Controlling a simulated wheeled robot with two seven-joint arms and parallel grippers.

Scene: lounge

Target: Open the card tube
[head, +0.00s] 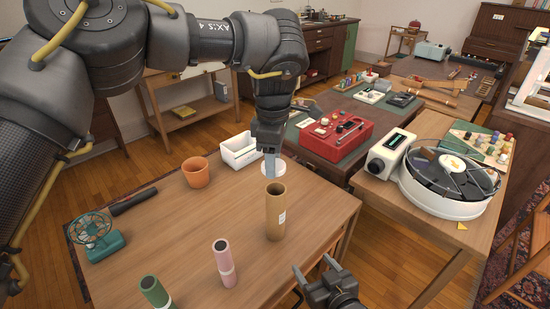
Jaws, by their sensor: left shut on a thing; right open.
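My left gripper (271,172) reaches down just behind and above the tube's top. It is shut on a pale round piece that looks like the tube's cap (281,168), which shows apart from the tube. The fingers hide part of this piece. My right gripper (316,268) is open and empty at the table's front right, in front of the tube and apart from it.
On the wooden table (165,240) are a pink tube (223,263), a green tube (155,292), a terracotta pot (196,172), a white tray (240,152), a teal fan (100,238) and a dark bar (134,201). A red case (336,135) and turntable (450,180) stand to the right.

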